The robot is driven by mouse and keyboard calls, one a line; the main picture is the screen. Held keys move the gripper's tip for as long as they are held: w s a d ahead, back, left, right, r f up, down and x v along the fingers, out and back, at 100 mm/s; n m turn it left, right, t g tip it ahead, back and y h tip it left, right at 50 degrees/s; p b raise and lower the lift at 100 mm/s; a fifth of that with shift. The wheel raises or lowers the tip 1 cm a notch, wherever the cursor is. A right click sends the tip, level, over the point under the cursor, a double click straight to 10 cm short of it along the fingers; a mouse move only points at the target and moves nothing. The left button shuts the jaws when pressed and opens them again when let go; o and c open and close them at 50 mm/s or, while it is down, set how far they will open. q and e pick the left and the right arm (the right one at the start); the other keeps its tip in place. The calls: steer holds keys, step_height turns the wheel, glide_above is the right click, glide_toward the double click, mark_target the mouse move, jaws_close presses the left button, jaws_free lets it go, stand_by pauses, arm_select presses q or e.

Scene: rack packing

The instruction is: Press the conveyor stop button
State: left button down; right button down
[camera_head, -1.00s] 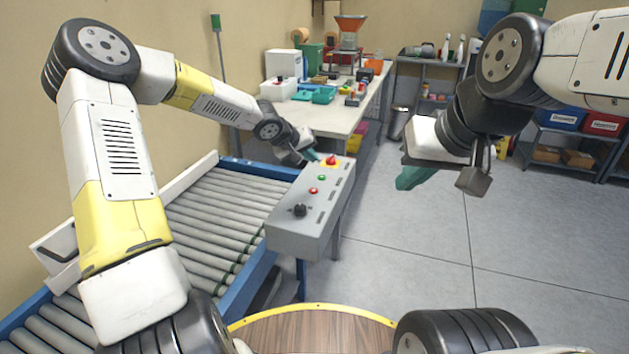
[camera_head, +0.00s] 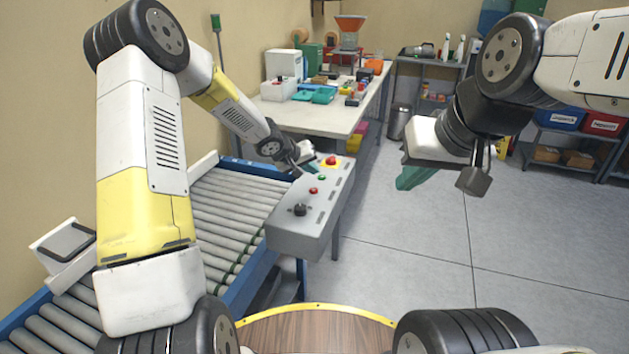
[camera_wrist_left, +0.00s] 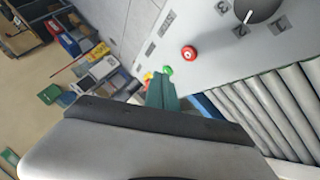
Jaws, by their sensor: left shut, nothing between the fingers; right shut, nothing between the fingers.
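The grey control box (camera_head: 295,232) stands beside the roller conveyor. Its top carries a small red button (camera_head: 313,190), a green button (camera_head: 321,177), a red mushroom button (camera_head: 331,160) on a yellow base and a black knob (camera_head: 300,209). My left gripper (camera_head: 315,168) is shut and empty, its green fingertips close by the green button at the box's far end. The left wrist view shows the fingers (camera_wrist_left: 161,93) near the green button (camera_wrist_left: 167,70), apart from the small red button (camera_wrist_left: 189,53). Contact cannot be told. My right gripper (camera_head: 410,178) is shut and empty over open floor.
The roller conveyor (camera_head: 228,212) runs along the box's left side. A white worktable (camera_head: 325,119) with bins and tools stands behind it. Shelves (camera_head: 433,72) are at the back. The floor (camera_head: 410,240) to the right is clear.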

mark_target(311, 191)
arm_select(q)
steer(key=shift+w+a+f, duration=0.1)
steer(key=shift+f, duration=2.15)
stand_by(0.3)
steer(key=shift+f, duration=0.45)
steer(key=shift+f, duration=0.35)
stand_by(0.7)
steer(key=shift+r, duration=0.8)
steer(key=shift+r, duration=2.5)
